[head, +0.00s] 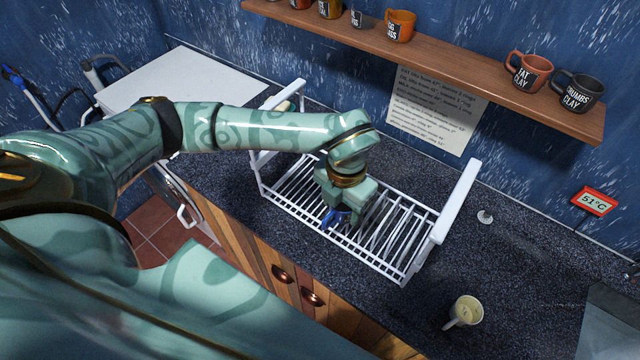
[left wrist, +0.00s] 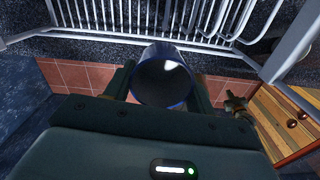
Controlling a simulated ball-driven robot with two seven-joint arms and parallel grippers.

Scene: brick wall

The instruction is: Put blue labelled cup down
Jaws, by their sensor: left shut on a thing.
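A blue cup (head: 335,219) shows only in part beneath my left gripper (head: 345,209) in the head view, over the front part of the white dish rack (head: 437,229). In the left wrist view the blue cup (left wrist: 165,78) sits between the two fingers of my left gripper (left wrist: 163,88), with its dark round opening facing the camera. The gripper is shut on it. I cannot tell whether the cup touches the rack. No label on it is visible. My right gripper is not in view.
A cream mug (head: 465,311) stands on the dark speckled counter (head: 520,250), right of the rack. A wooden shelf (head: 450,62) holds several mugs. A red-framed display (head: 594,201) reads 51°C. The counter between rack and display is mostly clear.

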